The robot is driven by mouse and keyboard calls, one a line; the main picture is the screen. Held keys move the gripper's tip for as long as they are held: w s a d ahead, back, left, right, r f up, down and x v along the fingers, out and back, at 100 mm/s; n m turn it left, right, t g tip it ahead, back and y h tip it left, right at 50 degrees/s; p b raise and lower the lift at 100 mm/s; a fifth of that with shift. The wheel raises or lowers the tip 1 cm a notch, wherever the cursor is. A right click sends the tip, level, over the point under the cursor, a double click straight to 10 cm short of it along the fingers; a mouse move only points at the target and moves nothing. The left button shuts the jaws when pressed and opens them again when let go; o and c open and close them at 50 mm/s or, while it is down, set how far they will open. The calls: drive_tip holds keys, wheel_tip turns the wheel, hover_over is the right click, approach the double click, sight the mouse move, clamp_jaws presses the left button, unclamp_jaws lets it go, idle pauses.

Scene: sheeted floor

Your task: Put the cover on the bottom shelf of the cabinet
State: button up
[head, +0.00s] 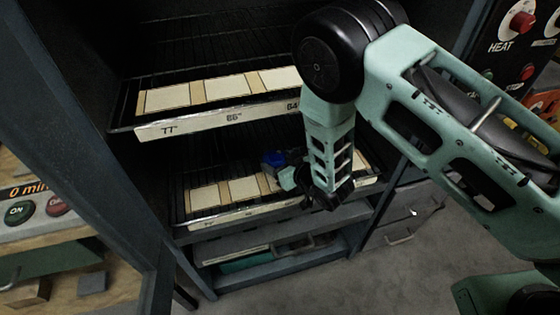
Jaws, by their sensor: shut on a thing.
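The dark cabinet (190,262) stands open in front of me. Its lower wire shelf (178,203) has pale square pads and a light label strip along its front edge. My gripper (283,172) is inside the opening at this shelf's level, right of its middle. It is shut on a small blue thing, which looks like the cover (273,158). My wrist partly hides the grip and the right part of the shelf. I cannot tell whether the blue thing touches the shelf.
An upper shelf (186,127) with pads and number labels juts out above, close to my arm. A low compartment (235,256) lies under the lower shelf. A control panel with a red knob (522,22) is at right; a wooden panel with buttons (18,212) is at left.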

drive_tip(key=shift+f, duration=0.15)
drive_tip(key=o, duration=1.1)
drive_tip(key=shift+o, duration=0.2)
